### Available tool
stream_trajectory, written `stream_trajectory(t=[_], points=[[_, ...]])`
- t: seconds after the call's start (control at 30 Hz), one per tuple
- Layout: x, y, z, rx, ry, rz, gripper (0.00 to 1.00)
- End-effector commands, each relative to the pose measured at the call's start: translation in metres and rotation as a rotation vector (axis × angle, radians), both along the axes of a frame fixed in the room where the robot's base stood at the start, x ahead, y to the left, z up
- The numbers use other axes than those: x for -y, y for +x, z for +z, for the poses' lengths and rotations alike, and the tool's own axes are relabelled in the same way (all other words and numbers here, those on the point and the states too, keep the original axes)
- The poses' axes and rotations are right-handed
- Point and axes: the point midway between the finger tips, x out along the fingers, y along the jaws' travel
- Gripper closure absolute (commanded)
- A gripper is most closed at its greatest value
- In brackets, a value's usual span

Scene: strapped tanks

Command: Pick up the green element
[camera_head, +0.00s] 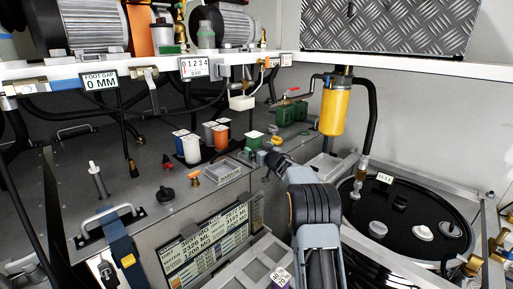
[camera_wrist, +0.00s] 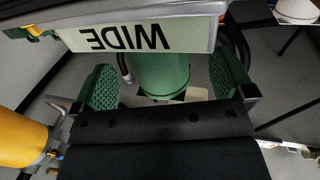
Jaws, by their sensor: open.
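In the wrist view a smooth green cylinder (camera_wrist: 158,78) shows between the two fingers of my gripper (camera_wrist: 168,82). Gaps show on both sides, and neither finger visibly touches it. The fingers have green textured pads and are apart and empty. In the head view my gripper (camera_head: 273,159) is small, partly hidden by my arm, near the cups. I cannot tell which green thing there is the cylinder.
A yellow filter (camera_head: 335,110) hangs right of the cups; its yellow body (camera_wrist: 22,138) is at the wrist view's left. Green blocks (camera_head: 291,112), an orange cup (camera_head: 221,137) and a white cup (camera_head: 191,149) stand nearby. A black round lid (camera_head: 405,220) lies right.

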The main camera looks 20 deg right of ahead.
Motion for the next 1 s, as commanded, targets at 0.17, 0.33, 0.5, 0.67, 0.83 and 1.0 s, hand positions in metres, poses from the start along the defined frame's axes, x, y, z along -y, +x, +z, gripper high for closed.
stream_trajectory(t=[0.17, 0.33, 0.5, 0.67, 0.83, 1.0], points=[[-0.001, 0.023, 0.0, -0.001, 0.0, 0.0, 0.0], [-0.003, 0.036, -0.002, -0.002, 0.0, -0.001, 0.0], [-0.005, 0.04, -0.002, -0.001, 0.0, -0.001, 0.0], [-0.005, 0.04, -0.003, -0.001, 0.0, -0.001, 0.0], [-0.004, 0.04, -0.003, -0.001, 0.0, -0.001, 0.12], [-0.004, 0.04, -0.003, -0.001, 0.0, -0.001, 0.29]])
